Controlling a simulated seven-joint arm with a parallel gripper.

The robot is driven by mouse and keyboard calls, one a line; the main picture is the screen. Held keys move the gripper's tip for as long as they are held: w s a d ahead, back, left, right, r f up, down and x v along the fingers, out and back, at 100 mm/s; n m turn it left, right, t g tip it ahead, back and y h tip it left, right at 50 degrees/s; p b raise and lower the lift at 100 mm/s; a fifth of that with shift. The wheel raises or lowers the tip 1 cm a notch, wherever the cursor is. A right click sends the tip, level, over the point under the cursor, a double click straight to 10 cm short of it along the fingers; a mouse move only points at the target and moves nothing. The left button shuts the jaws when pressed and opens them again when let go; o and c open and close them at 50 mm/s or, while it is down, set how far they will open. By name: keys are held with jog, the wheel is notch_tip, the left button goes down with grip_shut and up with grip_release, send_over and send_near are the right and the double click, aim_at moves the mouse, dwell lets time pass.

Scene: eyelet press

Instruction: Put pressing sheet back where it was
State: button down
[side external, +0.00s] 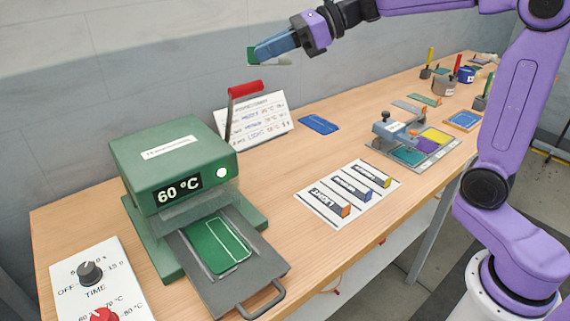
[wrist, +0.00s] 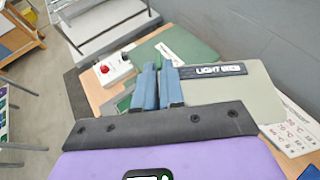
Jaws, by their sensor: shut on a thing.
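My gripper (side external: 254,56) is raised high at the back, above the table and beyond the press, with its blue fingers pointing left. It is shut on a thin grey-green sheet, seen in the wrist view (wrist: 225,98) with a dark strip marked "LIGHT" along its far edge. I take this as the pressing sheet; only a small part of it shows in the side view. In the wrist view the blue fingers (wrist: 159,68) are close together over it. A blue rectangle with a pale outline (side external: 319,124) lies bare on the table, right of the white sign.
The green press (side external: 172,155) reads 60 °C; its red handle (side external: 246,89) is up. A green outlined panel (side external: 220,248) lies on its front plate. A white sign (side external: 262,118) stands behind. A card with labelled rows (side external: 348,195) and an eyelet tool (side external: 390,130) are right.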

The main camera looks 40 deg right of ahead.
aim_at(282, 177)
jog(key=w+d+m, duration=0.1)
jog(key=w+d, duration=0.1)
jog(key=d, duration=0.1)
jog(key=w+d+f+t+h, duration=0.1)
jog(key=w+d, duration=0.2)
jog(key=w+d+m+t+h, duration=0.1)
jog(key=w+d, duration=0.1)
jog(key=d, duration=0.1)
jog(key=shift+w+f+m, duration=0.25)
jog(key=shift+w+m, duration=0.05)
jog(key=shift+w, duration=0.1)
jog(key=shift+t, duration=0.3)
notch_tip(282, 177, down, 34)
jog(key=shift+f, duration=0.1)
jog(key=c, duration=1.2)
grip_release()
jog(key=shift+c, duration=0.2)
